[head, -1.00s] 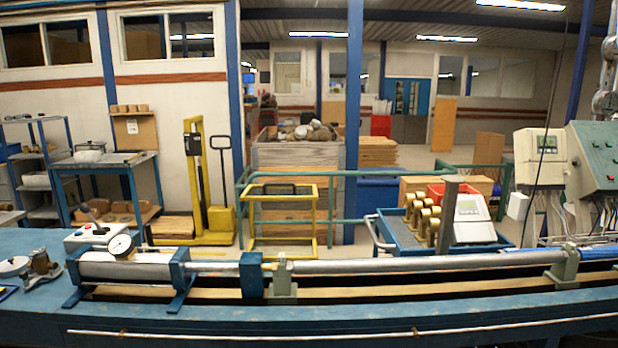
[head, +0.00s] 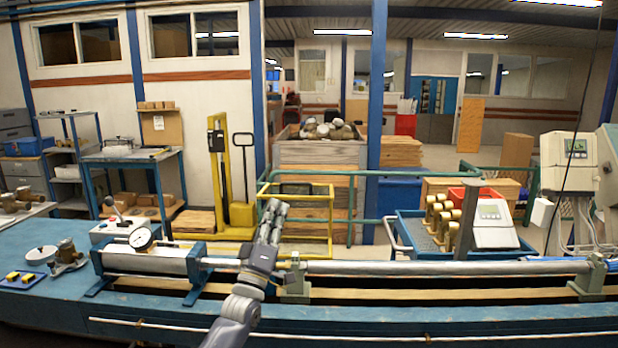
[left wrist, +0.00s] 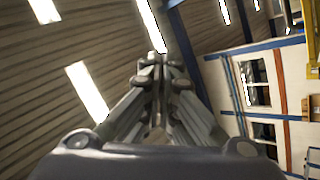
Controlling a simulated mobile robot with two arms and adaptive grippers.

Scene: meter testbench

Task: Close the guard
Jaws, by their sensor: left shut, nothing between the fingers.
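The guard looks to be the upright yellow frame (head: 331,218) with a dark handle along its top, standing behind the long metal pipe in the middle of the head view. I cannot see how it is hinged. My left gripper (head: 273,208) points upward in front of the frame's left part and hides some of it. Its fingers are together and empty; I cannot tell whether they touch the frame. In the left wrist view the shut fingers (left wrist: 158,65) point toward the ceiling, and the guard does not show there. My right gripper is not in view.
The pipe (head: 430,267) runs along the blue bench (head: 60,305). A clamped cylinder with a round gauge (head: 142,238) stands left of my arm. A blue tray with brass meters (head: 440,215) is behind the pipe at right. Grey control boxes stand at far right.

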